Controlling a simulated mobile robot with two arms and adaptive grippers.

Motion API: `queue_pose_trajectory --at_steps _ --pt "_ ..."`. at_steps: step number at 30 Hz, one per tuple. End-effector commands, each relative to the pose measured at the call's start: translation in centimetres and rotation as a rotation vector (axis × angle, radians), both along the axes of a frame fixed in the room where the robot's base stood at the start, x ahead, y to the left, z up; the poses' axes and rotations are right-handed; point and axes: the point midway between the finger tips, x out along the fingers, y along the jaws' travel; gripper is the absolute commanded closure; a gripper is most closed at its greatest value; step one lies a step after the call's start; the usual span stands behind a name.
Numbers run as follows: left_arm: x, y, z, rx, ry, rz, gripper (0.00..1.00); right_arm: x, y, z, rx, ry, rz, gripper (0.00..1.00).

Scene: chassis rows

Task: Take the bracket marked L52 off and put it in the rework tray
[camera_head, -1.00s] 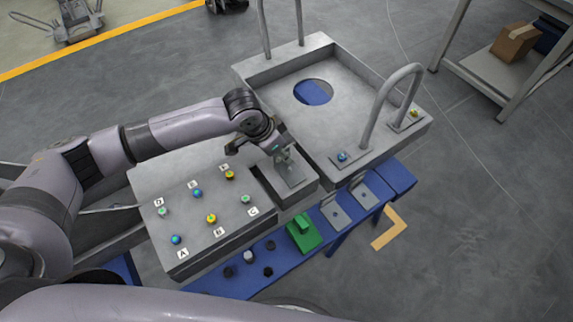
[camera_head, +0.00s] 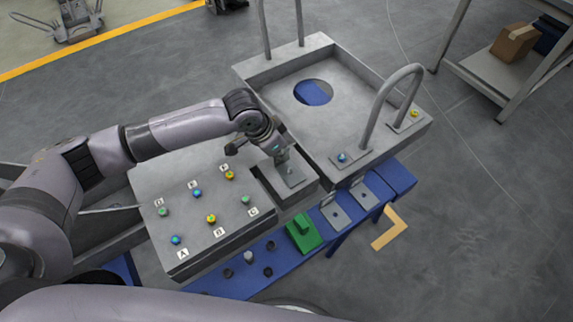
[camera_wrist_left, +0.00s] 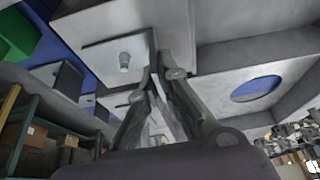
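My left gripper (camera_head: 277,150) is over the recessed compartment (camera_head: 262,186) at the right end of the grey labelled block. It appears shut on the upright flange of a flat grey bracket (camera_head: 293,179), whose plate is low in the compartment. I cannot tell whether the plate touches the floor. In the left wrist view the gripper's fingertips (camera_wrist_left: 161,73) meet at the edge of the bracket plate (camera_wrist_left: 95,58), which bears a small stud. No L52 mark is readable. Two similar brackets, one nearer (camera_head: 337,218) and one farther (camera_head: 365,196), are at the blue bench. My right gripper is not in view.
The grey block (camera_head: 185,260) carries coloured studs with letter labels. A large chassis tray (camera_head: 262,83) with tall handles and a round hole stands behind. A green block (camera_head: 304,232) and several dark caps lie on the blue bench (camera_head: 225,284).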

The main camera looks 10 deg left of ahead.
Motion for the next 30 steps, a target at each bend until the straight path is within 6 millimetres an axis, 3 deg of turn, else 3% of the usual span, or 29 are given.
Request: queue_pose_trajectory --at_steps 7,11,24,30 --pt "0.1 0.0 0.3 -0.001 -0.001 0.000 1.00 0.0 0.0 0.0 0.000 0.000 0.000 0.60" --pt "0.1 -0.1 1.7 -0.001 -0.003 -0.001 1.00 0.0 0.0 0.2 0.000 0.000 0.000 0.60" --pt "0.1 -0.1 13.5 -0.002 -0.006 -0.001 1.00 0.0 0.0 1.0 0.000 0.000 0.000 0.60" --pt "0.1 0.0 17.7 -0.002 -0.004 -0.001 1.00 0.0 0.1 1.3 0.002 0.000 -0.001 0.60"
